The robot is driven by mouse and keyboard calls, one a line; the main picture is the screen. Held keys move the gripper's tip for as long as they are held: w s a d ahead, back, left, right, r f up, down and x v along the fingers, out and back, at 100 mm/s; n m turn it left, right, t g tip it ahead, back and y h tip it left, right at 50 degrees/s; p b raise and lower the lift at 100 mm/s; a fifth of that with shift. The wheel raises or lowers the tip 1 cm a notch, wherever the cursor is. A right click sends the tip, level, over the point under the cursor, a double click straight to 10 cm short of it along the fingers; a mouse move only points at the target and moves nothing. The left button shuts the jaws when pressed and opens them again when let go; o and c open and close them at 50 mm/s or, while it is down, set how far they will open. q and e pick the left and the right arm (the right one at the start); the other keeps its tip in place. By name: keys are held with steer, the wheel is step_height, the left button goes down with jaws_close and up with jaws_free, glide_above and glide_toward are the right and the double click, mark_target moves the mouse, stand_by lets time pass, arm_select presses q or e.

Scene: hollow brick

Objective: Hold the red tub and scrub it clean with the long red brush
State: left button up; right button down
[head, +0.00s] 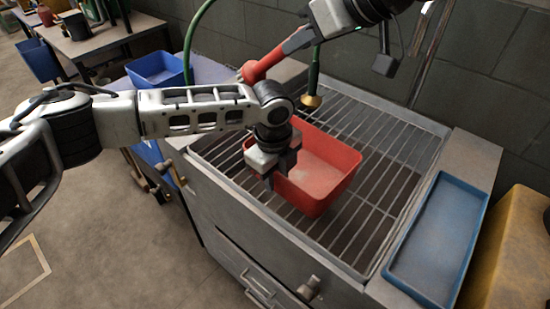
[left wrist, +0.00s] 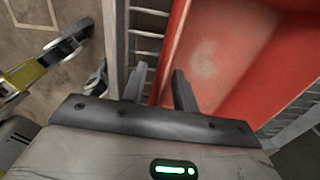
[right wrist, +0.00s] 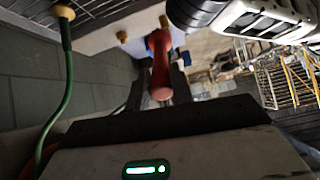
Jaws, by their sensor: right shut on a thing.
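The red tub (head: 335,195) sits on the wire rack of the sink, with a pale smudge on its inside floor. The smudge also shows in the left wrist view, inside the tub (left wrist: 225,50). My left gripper (head: 268,182) points down at the tub's near left wall. Its fingers (left wrist: 158,88) are apart, one on each side of that wall; I cannot tell if they touch it. My right gripper (head: 298,40) is shut on the long red brush (head: 266,64), above and behind the tub. The brush (right wrist: 160,72) points away between the right fingers; its bristles are not clearly visible.
A green hose with a brass nozzle (head: 312,101) hangs behind the tub. A blue tray (head: 435,240) lies on the right ledge, beside a yellow object (head: 512,250). A blue bin (head: 158,68) stands at the back left. The rack (head: 385,185) right of the tub is clear.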

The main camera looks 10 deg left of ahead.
arm_select(q)
steer(key=shift+f, duration=1.15)
jaws_close()
jaws_free()
steer(key=shift+w, duration=0.1)
step_height(320, 180, up, 12)
steer(key=shift+s+a+b, duration=0.2)
steer(key=shift+s+b, duration=0.15)
steer(key=shift+b, duration=0.1)
